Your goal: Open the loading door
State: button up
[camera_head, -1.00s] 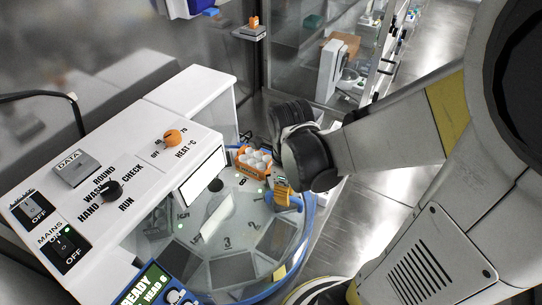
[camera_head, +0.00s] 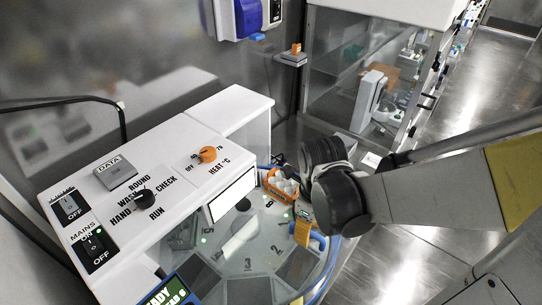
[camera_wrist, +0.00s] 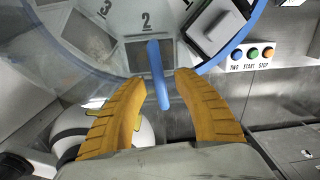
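The round machine has a clear cover (camera_head: 245,255) over numbered positions, edged by a blue rim. A blue bar-shaped handle (camera_wrist: 158,80) stands up from the cover near position 2 in the wrist view; its blue also shows beside my gripper in the head view (camera_head: 320,241). My gripper (camera_wrist: 160,76) has orange ribbed fingers, spread apart on either side of the blue handle, with gaps visible on both sides. In the head view my gripper (camera_head: 302,232) is low over the right side of the cover, partly hidden by my arm. The door's outline is hard to make out.
A white control panel (camera_head: 135,205) with knobs and switches stands left of the cover. An orange rack of white-topped vials (camera_head: 281,184) sits behind my gripper. In the wrist view, coloured buttons (camera_wrist: 252,53) are at the right. A glass cabinet (camera_head: 345,60) stands behind.

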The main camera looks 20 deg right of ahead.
notch_tip(320, 180, up, 12)
dwell(0.7)
jog(key=shift+s+a, duration=0.1)
